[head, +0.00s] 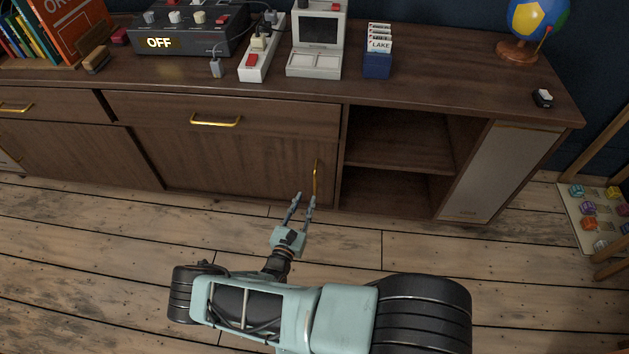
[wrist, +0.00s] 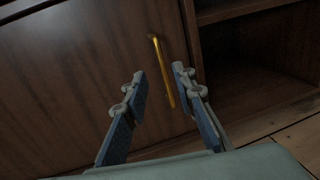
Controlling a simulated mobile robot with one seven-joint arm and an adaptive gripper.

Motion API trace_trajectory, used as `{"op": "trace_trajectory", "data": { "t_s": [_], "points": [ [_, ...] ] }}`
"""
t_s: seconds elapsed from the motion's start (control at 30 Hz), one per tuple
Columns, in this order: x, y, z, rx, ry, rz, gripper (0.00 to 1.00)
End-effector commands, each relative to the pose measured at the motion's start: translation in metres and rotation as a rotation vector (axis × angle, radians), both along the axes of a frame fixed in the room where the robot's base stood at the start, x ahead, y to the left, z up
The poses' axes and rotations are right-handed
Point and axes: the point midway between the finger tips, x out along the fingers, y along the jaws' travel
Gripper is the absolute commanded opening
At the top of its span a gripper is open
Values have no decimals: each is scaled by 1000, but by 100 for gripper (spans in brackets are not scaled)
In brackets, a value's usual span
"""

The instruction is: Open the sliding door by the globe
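The globe (head: 540,18), blue with yellow and green patches, stands on the cabinet top at the right. Below and left of it, a dark wooden door (head: 225,165) with an upright gold handle (head: 315,178) sits beside an open shelf bay (head: 395,140). My gripper (head: 304,197) is open, its fingers reaching toward the handle's lower part. In the wrist view, the handle (wrist: 160,65) appears between the two spread fingertips (wrist: 160,76), nearer the right one. I cannot tell whether either finger touches it or how deep it lies between them.
A pale grey panel (head: 505,170) stands right of the open bay. A drawer with a gold pull (head: 215,121) is above the door. A computer (head: 317,35), a card box (head: 377,52) and a power strip (head: 262,50) stand on top. A toy-bearing stand (head: 597,215) is at right.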

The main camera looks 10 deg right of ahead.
Motion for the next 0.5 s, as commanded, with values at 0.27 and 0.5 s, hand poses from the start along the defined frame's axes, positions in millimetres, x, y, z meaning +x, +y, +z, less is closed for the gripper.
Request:
{"op": "trace_trajectory", "data": {
  "t_s": [0.27, 0.5],
  "points": [
    [41, -25, -2, 3, -3, -6, 25],
    [76, -43, -1, 3, -3, -4, 25]
  ]
}}
